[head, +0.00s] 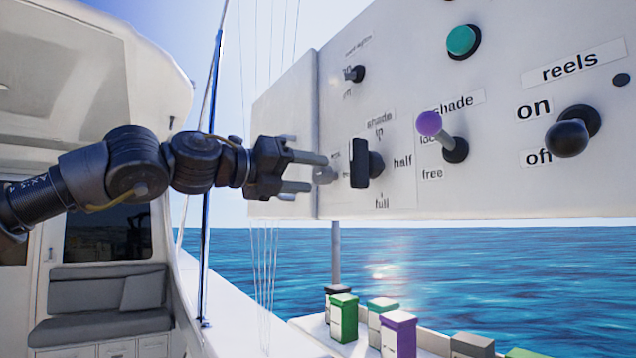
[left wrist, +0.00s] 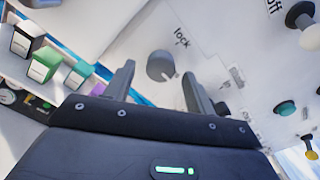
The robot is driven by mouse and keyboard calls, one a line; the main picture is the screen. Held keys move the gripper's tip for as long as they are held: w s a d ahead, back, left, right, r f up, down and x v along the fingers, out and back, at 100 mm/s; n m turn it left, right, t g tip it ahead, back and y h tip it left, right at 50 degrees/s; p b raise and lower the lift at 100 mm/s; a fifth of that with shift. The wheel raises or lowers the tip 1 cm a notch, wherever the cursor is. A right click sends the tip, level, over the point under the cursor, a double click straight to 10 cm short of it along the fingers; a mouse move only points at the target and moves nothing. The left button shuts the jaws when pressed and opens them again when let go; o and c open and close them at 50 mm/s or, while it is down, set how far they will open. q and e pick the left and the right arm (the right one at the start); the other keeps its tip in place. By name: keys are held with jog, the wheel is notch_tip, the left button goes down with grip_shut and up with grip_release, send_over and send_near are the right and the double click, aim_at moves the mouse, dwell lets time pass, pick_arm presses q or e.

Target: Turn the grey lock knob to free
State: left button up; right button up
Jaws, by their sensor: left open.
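The grey lock knob (head: 325,175) is a small round knob on the white panel, partly hidden by my gripper in the head view. In the left wrist view the knob (left wrist: 160,66) shows a flat round face, with the word "lock" (left wrist: 182,42) printed beside it. My left gripper (head: 312,173) is open in front of the panel, its fingers pointing at the knob. In the left wrist view the fingertips (left wrist: 158,73) stand on either side of the knob, with visible gaps. The knob is not gripped. My right gripper is not in view.
Just right of the knob is a black shade knob (head: 360,163). Further right are a purple-tipped lever (head: 430,125), a black reels lever (head: 568,138) and a green button (head: 462,40). A small switch (head: 354,73) sits above. Several coloured boxes (head: 343,318) stand below the panel.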

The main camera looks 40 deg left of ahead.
pick_arm(q)
jog(key=b+v, duration=0.2)
jog(key=v, duration=0.5)
jog(key=shift+s, duration=0.4)
jog(key=shift+a, duration=0.15)
